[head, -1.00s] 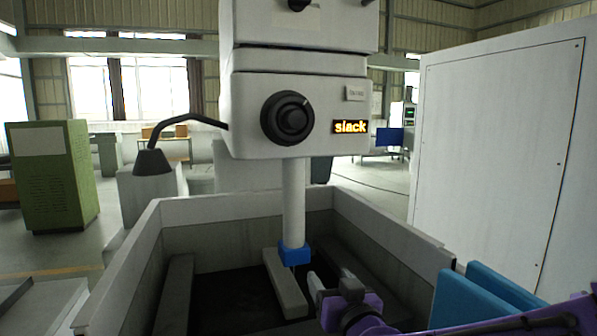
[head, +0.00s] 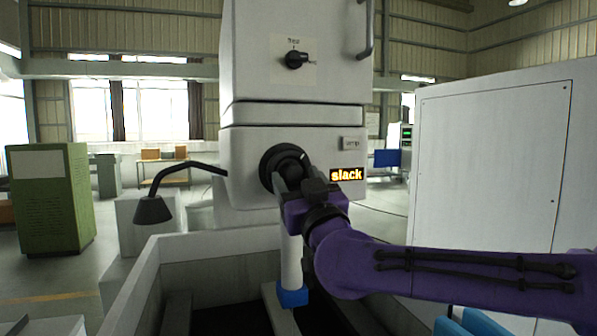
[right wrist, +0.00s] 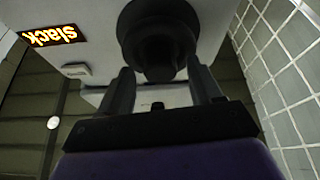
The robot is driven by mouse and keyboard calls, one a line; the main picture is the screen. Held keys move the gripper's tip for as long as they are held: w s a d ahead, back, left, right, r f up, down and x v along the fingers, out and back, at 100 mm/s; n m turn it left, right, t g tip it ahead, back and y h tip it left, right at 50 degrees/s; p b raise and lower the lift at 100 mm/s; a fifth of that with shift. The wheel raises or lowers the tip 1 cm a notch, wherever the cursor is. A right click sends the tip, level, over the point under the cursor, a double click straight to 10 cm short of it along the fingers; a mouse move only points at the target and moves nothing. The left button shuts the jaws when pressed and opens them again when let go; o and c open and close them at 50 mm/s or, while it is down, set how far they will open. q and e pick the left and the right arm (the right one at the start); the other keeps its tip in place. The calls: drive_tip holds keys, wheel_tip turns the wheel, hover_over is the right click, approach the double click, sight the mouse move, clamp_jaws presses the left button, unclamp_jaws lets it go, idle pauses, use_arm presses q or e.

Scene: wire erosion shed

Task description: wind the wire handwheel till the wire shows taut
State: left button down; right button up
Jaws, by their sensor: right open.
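The black wire handwheel (head: 268,166) is on the front of the white machine head, partly hidden behind my right gripper. In the right wrist view the handwheel (right wrist: 158,35) is a dark round knob just beyond the fingers. My right gripper (head: 290,180) is at the handwheel, with its purple arm coming from the right. In the right wrist view its two fingers (right wrist: 160,85) are apart with nothing held between them. Whether they touch the knob, I cannot tell. The amber display (head: 346,174) reads "slack", and it also shows upside down in the right wrist view (right wrist: 54,35). My left gripper is out of view.
A dark selector knob (head: 296,60) and a vertical handle (head: 364,30) are higher on the machine. A lamp on a bent arm (head: 153,210) stands out to the left. The walled tank (head: 215,245) is below, and a white cabinet (head: 490,165) stands right.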

drive_tip(key=c, duration=1)
drive_tip(key=shift+c, duration=0.2)
drive_tip(key=shift+a+m, duration=0.1)
drive_tip(key=shift+m, duration=0.3)
drive_tip(key=m+h, duration=0.2)
drive_tip(key=m, duration=0.1)
drive_tip(key=shift+a+m+t+h+b, duration=0.1)
drive_tip(key=shift+m+t+h+b, duration=0.2)
drive_tip(key=shift+t, duration=0.1)
drive_tip(key=shift+a+r+m+h+p, duration=0.15)
drive_tip(key=shift+m+h, duration=0.65)
drive_tip(key=shift+m, duration=0.75)
drive_tip(key=shift+f+m+h+p, duration=0.15)
drive_tip(key=shift+m+h, duration=0.65)
drive_tip(key=shift+m, duration=0.75)
drive_tip(key=o, duration=1)
drive_tip(key=shift+o, duration=0.2)
drive_tip(key=shift+s, duration=0.1)
